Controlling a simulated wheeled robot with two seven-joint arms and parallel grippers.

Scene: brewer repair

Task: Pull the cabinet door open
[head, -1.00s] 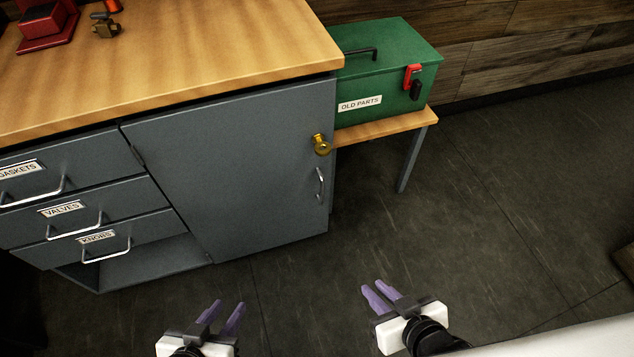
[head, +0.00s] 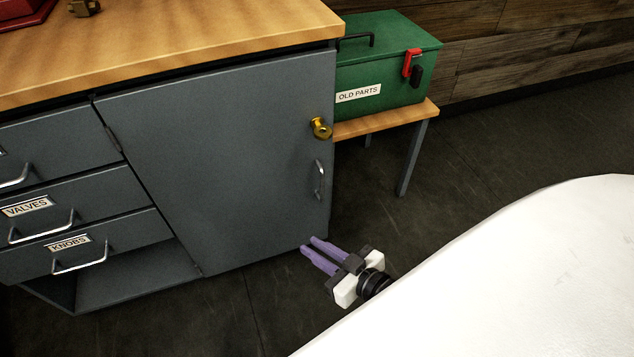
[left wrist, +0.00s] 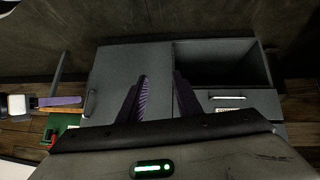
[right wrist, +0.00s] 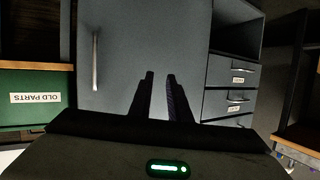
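The grey cabinet door (head: 220,170) is shut, flush with the cabinet front. Its upright silver handle (head: 319,180) is near the right edge, below a brass lock (head: 320,128). My right gripper (head: 308,244) is below the handle in the head view, apart from the door, with two purple fingers spread and nothing between them. In the right wrist view the handle (right wrist: 95,60) stands left of the fingers. My left gripper (left wrist: 160,77) is outside the head view; its fingers are apart and empty, facing the cabinet, with the handle (left wrist: 90,103) to their left.
Drawers labelled VALVES (head: 35,215) and KNOBS (head: 85,250) are left of the door, above an open compartment. A green OLD PARTS box (head: 385,65) sits on a low side table (head: 415,118) at right. The wooden worktop (head: 180,40) overhangs the door.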

